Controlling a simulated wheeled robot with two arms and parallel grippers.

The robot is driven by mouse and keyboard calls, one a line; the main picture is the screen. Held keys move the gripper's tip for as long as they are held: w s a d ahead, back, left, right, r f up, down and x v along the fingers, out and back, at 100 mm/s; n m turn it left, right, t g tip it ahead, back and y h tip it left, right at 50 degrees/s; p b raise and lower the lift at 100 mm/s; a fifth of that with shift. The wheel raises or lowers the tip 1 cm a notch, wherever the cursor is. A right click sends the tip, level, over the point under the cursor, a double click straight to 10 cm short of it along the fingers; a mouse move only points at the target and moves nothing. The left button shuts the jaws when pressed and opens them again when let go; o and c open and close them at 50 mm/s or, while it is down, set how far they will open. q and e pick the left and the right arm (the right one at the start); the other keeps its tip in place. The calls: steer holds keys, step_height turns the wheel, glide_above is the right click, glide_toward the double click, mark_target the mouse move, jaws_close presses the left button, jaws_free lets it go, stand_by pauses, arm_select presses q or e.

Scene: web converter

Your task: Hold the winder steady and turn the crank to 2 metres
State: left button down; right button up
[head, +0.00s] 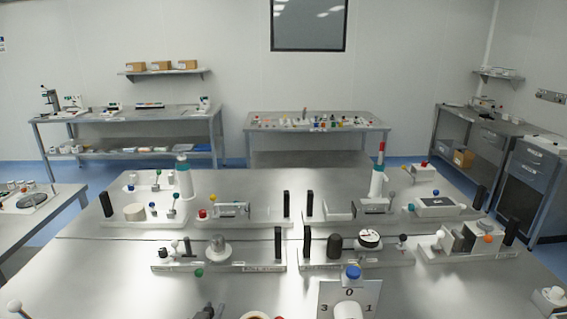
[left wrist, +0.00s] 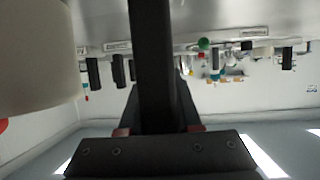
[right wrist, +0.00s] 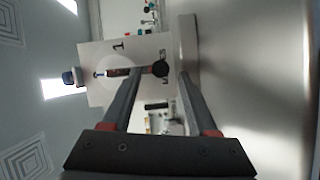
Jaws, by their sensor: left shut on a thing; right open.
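The winder's white dial plate (head: 328,290) stands at the bottom of the head view, with 3, 0 and 1 readable. The crank's blue knob (head: 352,272) is at the top, by the 0. In the right wrist view the plate (right wrist: 97,92) shows sideways, with the blue knob (right wrist: 68,77) at its left edge. My right gripper (right wrist: 160,70) is open and empty, its fingers apart in front of the plate. My left gripper (head: 208,311) is shut on a black upright handle (left wrist: 152,60), beside a pale roll (left wrist: 35,60). The winder's lower part is hidden.
Several fixtures with black posts stand beyond on the steel table (head: 120,290), including one with a black cylinder (head: 334,246) and one with a metal cylinder (head: 217,249).

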arm_select(q)
steer(key=c, duration=0.5)
jaws_free()
steer(key=shift+r, duration=0.1)
steer(key=v, duration=0.7)
steer(key=shift+s+r, duration=0.1)
steer(key=shift+s, duration=0.1)
